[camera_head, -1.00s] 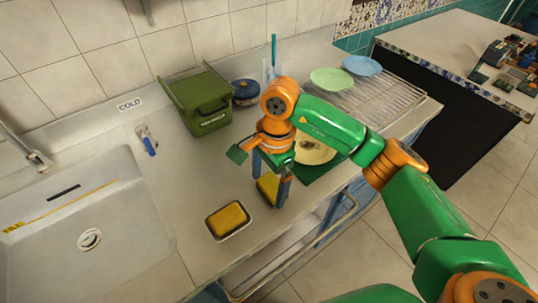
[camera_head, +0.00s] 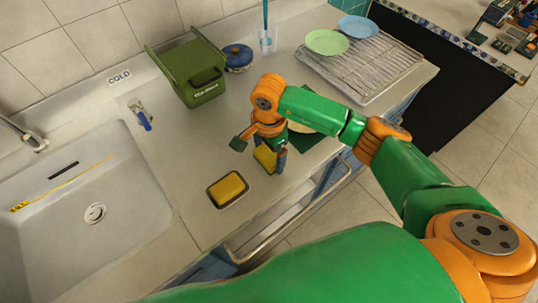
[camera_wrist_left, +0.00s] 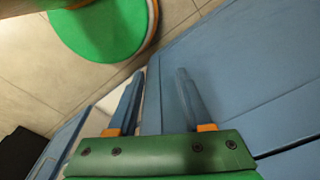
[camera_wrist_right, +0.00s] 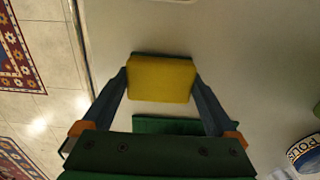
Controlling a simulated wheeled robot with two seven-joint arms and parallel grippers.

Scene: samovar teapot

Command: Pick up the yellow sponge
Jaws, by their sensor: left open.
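A yellow sponge (camera_head: 265,157) with a green scouring side is between the fingers of my right gripper (camera_head: 269,160), above or on the counter; I cannot tell if it touches. In the right wrist view the sponge (camera_wrist_right: 160,80) fills the gap, and both fingers meet its ends. A second yellow sponge (camera_head: 227,188) lies in a small dark-rimmed tray (camera_head: 212,202) on the counter. My left gripper (camera_wrist_left: 158,72) shows only in the left wrist view. It is open and empty, in front of blue cabinet panels (camera_wrist_left: 240,70).
A green box (camera_head: 190,70) and a blue pot (camera_head: 238,57) stand at the back. A wire rack (camera_head: 375,70) holds a green plate (camera_head: 327,42) and a blue plate (camera_head: 357,26).

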